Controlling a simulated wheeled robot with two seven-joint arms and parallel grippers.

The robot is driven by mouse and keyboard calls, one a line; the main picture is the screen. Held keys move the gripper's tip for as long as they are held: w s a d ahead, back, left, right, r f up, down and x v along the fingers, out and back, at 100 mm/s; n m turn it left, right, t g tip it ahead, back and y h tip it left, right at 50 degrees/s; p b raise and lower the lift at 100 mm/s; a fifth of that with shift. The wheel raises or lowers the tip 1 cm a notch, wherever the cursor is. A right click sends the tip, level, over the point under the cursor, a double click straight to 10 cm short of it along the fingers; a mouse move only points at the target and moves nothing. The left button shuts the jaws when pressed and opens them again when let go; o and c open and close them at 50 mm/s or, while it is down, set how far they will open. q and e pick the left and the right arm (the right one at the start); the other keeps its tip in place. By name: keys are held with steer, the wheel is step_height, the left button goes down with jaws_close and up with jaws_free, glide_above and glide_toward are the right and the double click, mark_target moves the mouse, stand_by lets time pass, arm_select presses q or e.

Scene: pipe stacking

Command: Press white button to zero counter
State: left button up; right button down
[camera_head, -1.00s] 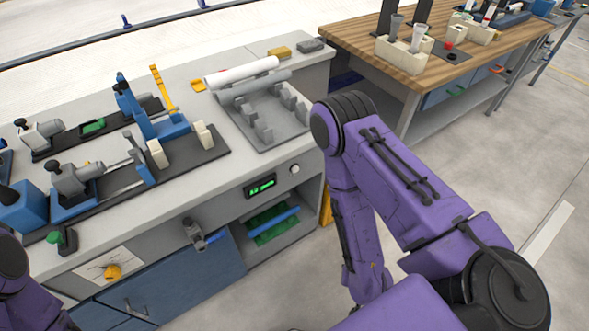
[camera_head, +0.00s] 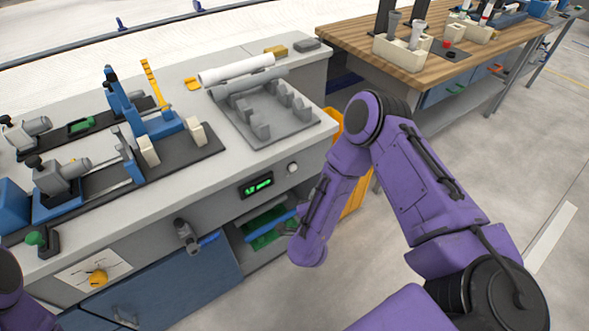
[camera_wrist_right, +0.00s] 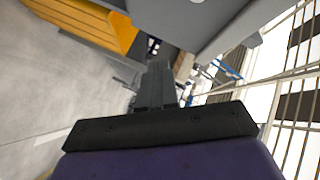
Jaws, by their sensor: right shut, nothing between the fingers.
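The white button (camera_head: 292,168) is a small round knob on the grey front panel of the bench, right of the counter (camera_head: 257,185), a dark box with a lit green display whose digits I cannot read. My right arm hangs in front of the bench, right of and below the button, not touching it. My right gripper's fingers show in the right wrist view (camera_wrist_right: 156,85), shut and empty. In the head view they are hidden behind the forearm. A small pale spot at that wrist view's top edge may be the button; I cannot tell. My left gripper is out of view.
A hand tool (camera_head: 187,236) sticks out from the bench front. An open shelf (camera_head: 262,240) lies below the counter. An orange-yellow object (camera_head: 356,195) stands behind my right arm.

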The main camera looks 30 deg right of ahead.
mark_target(293, 168)
steer(key=w+b, duration=0.3)
steer(key=w, duration=0.5)
steer(key=shift+w+a, duration=0.15)
steer(key=shift+a, duration=0.15)
steer(key=shift+w, duration=0.1)
stand_by(1.5)
steer(key=shift+w, duration=0.3)
steer(key=shift+w+b, duration=0.3)
steer(key=shift+w, duration=0.15)
stand_by(0.6)
steer(key=shift+s, duration=0.1)
steer(key=shift+s+p, duration=0.45)
steer(key=shift+s, duration=0.3)
